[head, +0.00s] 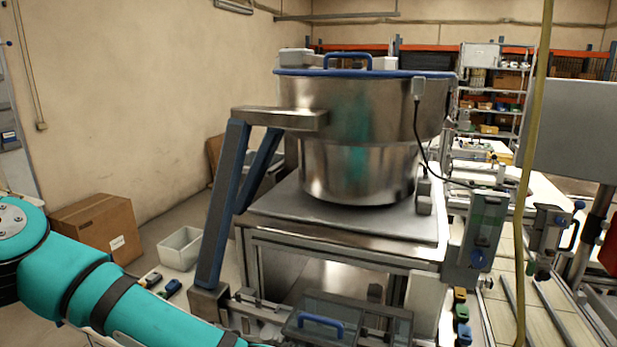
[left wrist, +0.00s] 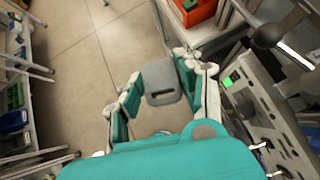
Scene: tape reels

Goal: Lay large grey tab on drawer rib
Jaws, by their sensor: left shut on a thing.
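A large grey tab (left wrist: 159,76) with a dark slot sits between the fingers of my left gripper (left wrist: 160,88) in the left wrist view. The gripper is shut on it and holds it in the air, with tiled floor behind it. In the head view only my teal left arm shows at lower left; its gripper is out of the frame. A low glassy box with a blue handle (head: 320,324) at bottom centre may be the drawer; I cannot make out its rib. My right gripper is in neither view.
A large steel bowl (head: 358,150) stands on a metal frame in the head view. A cardboard box (head: 97,226) and a pale bin (head: 181,248) are on the floor at left. In the left wrist view, a red bin (left wrist: 196,10) is above and a machine panel (left wrist: 262,112) at right.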

